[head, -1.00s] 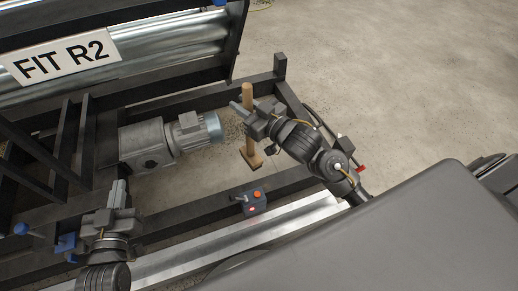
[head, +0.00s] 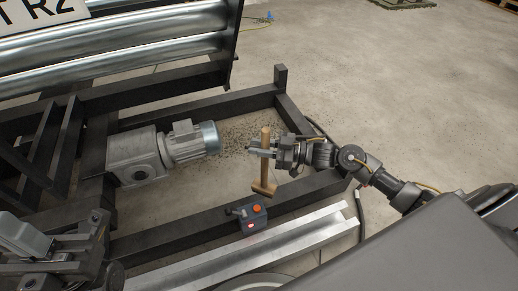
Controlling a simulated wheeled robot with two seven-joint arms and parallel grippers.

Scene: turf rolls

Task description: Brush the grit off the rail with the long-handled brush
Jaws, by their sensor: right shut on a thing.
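The long-handled brush has a pale wooden handle (head: 265,160) and a wooden head (head: 264,187) at its lower end. My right gripper (head: 262,152) is shut on the handle and holds the brush nearly upright inside the dark frame. The brush head is just behind the control box; whether it touches anything is unclear. A silver metal rail (head: 300,232) runs along the frame's near side. No grit can be made out on it at this size. Dark grit (head: 235,134) is scattered on the floor behind the brush. My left gripper (head: 27,236) is at the lower left, its jaw opening unclear.
A grey motor (head: 185,143) lies left of the brush. A control box (head: 251,216) with an orange button and red light sits on the near dark frame beam (head: 180,229). Large silver rollers (head: 130,58) are at upper left. Open concrete floor (head: 400,110) lies right.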

